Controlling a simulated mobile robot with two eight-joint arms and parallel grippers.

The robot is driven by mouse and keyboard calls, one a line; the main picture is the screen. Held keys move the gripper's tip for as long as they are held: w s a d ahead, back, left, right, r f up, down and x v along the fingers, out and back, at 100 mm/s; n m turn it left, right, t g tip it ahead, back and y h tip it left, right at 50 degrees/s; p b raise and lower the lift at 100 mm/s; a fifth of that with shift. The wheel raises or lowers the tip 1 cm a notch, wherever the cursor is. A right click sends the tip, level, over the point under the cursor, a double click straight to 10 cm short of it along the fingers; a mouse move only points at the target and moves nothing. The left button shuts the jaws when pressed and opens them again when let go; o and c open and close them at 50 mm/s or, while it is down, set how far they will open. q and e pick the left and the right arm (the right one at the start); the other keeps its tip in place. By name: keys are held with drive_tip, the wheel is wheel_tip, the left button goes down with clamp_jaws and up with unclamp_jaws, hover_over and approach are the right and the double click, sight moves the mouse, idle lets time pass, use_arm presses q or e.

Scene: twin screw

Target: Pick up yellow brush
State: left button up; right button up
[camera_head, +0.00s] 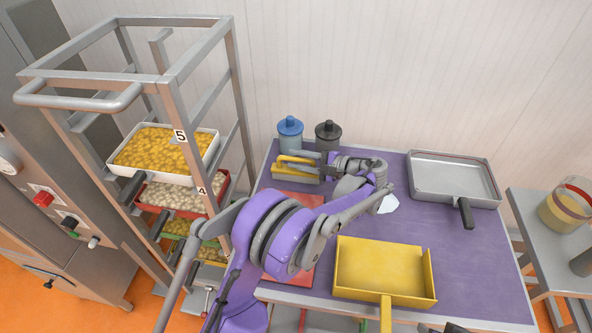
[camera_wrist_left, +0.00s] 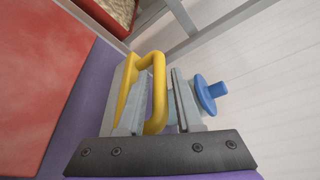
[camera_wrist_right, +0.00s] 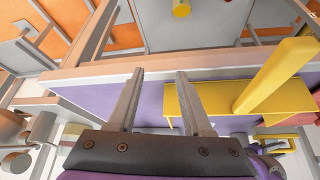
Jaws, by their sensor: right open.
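The yellow brush (camera_head: 296,172) stands at the back left of the purple table, in front of two lidded jars. Its looped yellow handle (camera_wrist_left: 158,92) shows large in the left wrist view. My left gripper (camera_head: 318,168) reaches it from the right. In the left wrist view my left gripper (camera_wrist_left: 157,100) is open, with one bar of the handle between its fingers. The brush's lower part is largely hidden there. My right gripper (camera_wrist_right: 158,100) is open and empty, near the table's front edge beside the yellow scoop tray (camera_wrist_right: 215,97).
The blue-lidded jar (camera_head: 290,133) and dark-lidded jar (camera_head: 328,137) stand behind the brush. A red board (camera_head: 297,200) lies partly under my left arm. The yellow scoop tray (camera_head: 385,270) and metal pan (camera_head: 452,177) lie right. A tray rack (camera_head: 172,90) stands left.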

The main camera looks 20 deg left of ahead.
use_arm(q)
drive_tip(key=shift+s+d, duration=0.1)
clamp_jaws()
idle(1.2)
